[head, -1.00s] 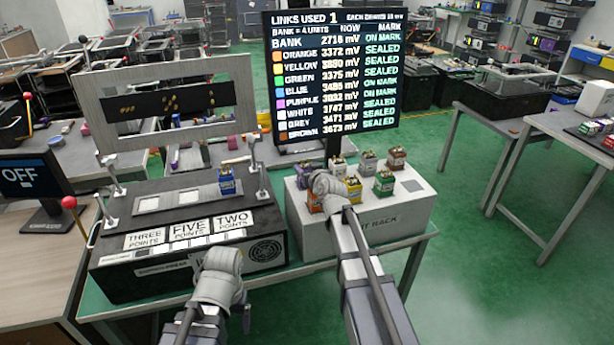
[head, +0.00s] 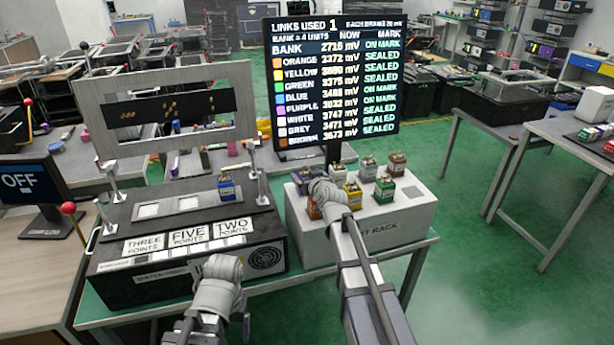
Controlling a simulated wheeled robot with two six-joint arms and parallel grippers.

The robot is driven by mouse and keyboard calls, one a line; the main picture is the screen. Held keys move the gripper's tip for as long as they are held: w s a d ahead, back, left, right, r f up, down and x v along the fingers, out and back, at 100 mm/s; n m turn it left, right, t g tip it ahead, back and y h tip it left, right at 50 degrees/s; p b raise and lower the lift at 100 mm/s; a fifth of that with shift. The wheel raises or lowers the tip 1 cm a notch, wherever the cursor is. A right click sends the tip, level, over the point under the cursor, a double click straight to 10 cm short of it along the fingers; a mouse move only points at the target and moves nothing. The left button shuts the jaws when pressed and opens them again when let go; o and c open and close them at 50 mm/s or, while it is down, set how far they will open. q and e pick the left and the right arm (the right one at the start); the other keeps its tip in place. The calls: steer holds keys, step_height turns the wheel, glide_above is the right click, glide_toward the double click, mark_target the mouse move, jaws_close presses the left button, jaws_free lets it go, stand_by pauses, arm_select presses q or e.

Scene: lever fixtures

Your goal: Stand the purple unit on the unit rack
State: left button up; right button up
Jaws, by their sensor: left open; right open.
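The purple unit (head: 303,178) shows as a small purple patch at the back left of the white unit rack (head: 408,216). My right gripper (head: 322,192) is over the rack's left part, just beside the purple unit, and hides much of it. Its jaws are open, but the fingertips are hidden behind the wrist. I cannot tell whether the purple unit touches the rack. My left gripper (head: 222,276) is open and empty in front of the black tester box (head: 135,282), away from the units.
White (head: 337,173), grey (head: 369,166), brown (head: 397,163), yellow (head: 352,195), green (head: 384,189) and orange (head: 312,208) units crowd the rack. The blue unit (head: 227,187) stands on the tester. A readout screen (head: 334,85) rises behind the rack.

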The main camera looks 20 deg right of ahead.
steer(key=p+v, duration=0.3)
steer(key=v, duration=0.9)
steer(key=shift+r, duration=0.15)
